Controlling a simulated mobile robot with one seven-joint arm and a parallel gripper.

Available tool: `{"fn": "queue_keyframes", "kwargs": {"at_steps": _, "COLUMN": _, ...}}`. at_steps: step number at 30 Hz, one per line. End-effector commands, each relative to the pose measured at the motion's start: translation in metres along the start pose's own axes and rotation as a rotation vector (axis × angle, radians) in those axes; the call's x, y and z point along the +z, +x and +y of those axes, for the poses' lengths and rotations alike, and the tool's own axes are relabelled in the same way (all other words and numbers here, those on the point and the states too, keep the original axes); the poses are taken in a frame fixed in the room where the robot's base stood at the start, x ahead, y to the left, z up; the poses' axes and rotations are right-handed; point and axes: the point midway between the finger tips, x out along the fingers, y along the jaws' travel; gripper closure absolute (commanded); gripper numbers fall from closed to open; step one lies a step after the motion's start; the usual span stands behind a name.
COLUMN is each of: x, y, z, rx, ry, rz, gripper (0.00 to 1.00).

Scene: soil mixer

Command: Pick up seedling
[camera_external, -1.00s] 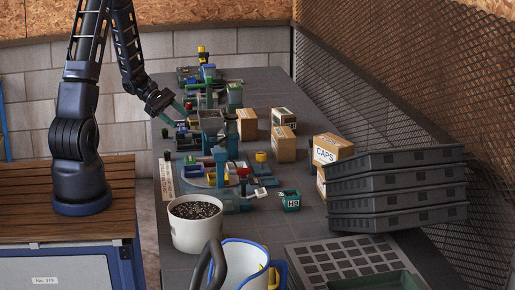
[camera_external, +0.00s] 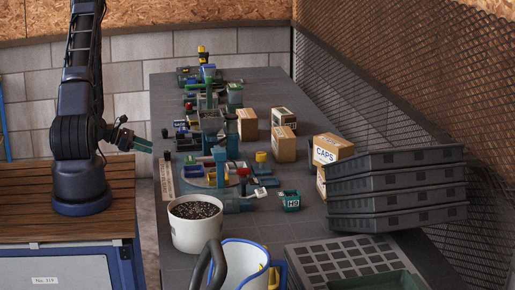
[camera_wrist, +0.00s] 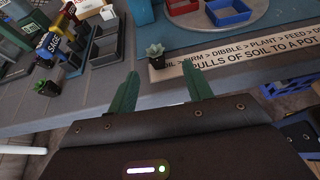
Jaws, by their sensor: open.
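A small green seedling (camera_wrist: 155,56) in a dark pot stands near the table's edge, at the end of a printed strip, in the wrist view. It appears ahead of and between my green fingers. My gripper (camera_wrist: 161,82) is open and empty, with the seedling beyond its tips. In the external view my gripper (camera_external: 143,146) is just off the table's left edge, and a small dark pot (camera_external: 167,155) is just right of its tips. A second seedling (camera_wrist: 45,87) stands farther left in the wrist view, next to a SAGE label.
The printed strip (camera_wrist: 245,47) runs along the table's edge. Grey trays (camera_wrist: 107,50), a blue tray (camera_wrist: 228,12) and a red tray (camera_wrist: 181,6) lie beyond. A white soil pot (camera_external: 196,226), cardboard boxes and stacked black crates (camera_external: 395,190) stand on the table (camera_external: 262,250).

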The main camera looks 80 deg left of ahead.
Motion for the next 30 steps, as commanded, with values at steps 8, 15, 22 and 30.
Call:
{"fn": "queue_keyframes", "kwargs": {"at_steps": 8, "x": 0.000, "y": 0.036, "z": 0.000, "rx": -0.003, "ry": 0.000, "rz": 0.000, "gripper": 0.50}}
{"fn": "queue_keyframes", "kwargs": {"at_steps": 15, "x": 0.000, "y": 0.052, "z": 0.003, "rx": -0.004, "ry": 0.000, "rz": -0.001, "gripper": 0.50}}
{"fn": "queue_keyframes", "kwargs": {"at_steps": 22, "x": 0.000, "y": 0.083, "z": 0.006, "rx": -0.004, "ry": 0.001, "rz": -0.002, "gripper": 0.50}}
{"fn": "queue_keyframes", "kwargs": {"at_steps": 30, "x": 0.000, "y": 0.090, "z": 0.007, "rx": -0.002, "ry": 0.002, "rz": 0.000, "gripper": 0.50}}
